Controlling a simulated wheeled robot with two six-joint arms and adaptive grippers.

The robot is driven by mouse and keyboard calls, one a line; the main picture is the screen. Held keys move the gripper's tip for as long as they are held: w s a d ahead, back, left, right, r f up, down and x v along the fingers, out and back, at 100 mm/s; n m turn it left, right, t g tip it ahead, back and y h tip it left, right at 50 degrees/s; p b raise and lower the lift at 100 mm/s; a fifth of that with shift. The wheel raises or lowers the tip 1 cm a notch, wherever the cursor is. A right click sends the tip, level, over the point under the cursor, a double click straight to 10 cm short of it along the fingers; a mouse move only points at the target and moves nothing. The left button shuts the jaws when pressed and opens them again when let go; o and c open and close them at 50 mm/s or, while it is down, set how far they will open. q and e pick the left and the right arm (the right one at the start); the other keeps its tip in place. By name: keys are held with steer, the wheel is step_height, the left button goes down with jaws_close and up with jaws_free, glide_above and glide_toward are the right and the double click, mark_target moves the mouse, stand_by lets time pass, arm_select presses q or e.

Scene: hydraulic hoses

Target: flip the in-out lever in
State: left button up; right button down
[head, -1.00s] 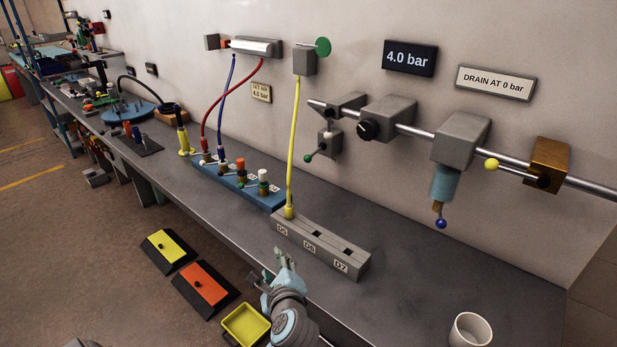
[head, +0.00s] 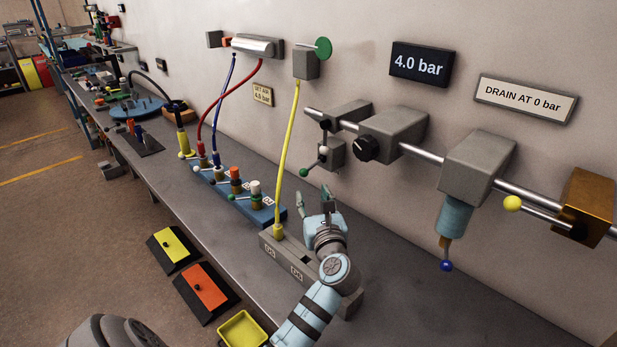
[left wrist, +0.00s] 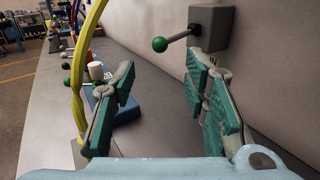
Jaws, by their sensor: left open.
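A lever with a green ball end (head: 304,173) sticks out to the left from a small grey valve block (head: 332,153) under the wall pipe. No in or out marking is readable on it. In the left wrist view the lever's green ball (left wrist: 160,44) points left from its grey block (left wrist: 208,22), ahead of the fingers. My left gripper (head: 312,196) is open and empty, above the grey socket block and below the lever, apart from it. Its two green-padded fingers (left wrist: 160,95) show spread in the left wrist view. My right gripper is not in view.
A yellow hose (head: 287,150) rises just left of my left gripper from the grey socket block (head: 270,246). A blue manifold (head: 265,214) with small levers lies farther left. The pipe also carries a black knob (head: 366,148) and a yellow-ball lever (head: 512,203).

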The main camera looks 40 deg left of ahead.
mark_target(304, 176)
arm_select(q)
steer(key=x, duration=0.3)
steer(key=b+x, duration=0.1)
steer(key=x, duration=0.5)
steer(key=shift+w+a+f, duration=0.1)
steer(key=shift+w+f, duration=0.05)
steer(key=shift+f, duration=0.25)
steer(key=shift+w+a, duration=0.2)
steer(key=shift+a, duration=0.05)
steer(key=shift+s+r, duration=0.1)
steer(key=shift+r, duration=0.1)
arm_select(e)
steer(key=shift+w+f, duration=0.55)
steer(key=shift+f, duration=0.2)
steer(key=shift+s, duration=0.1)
arm_select(q)
jaws_close()
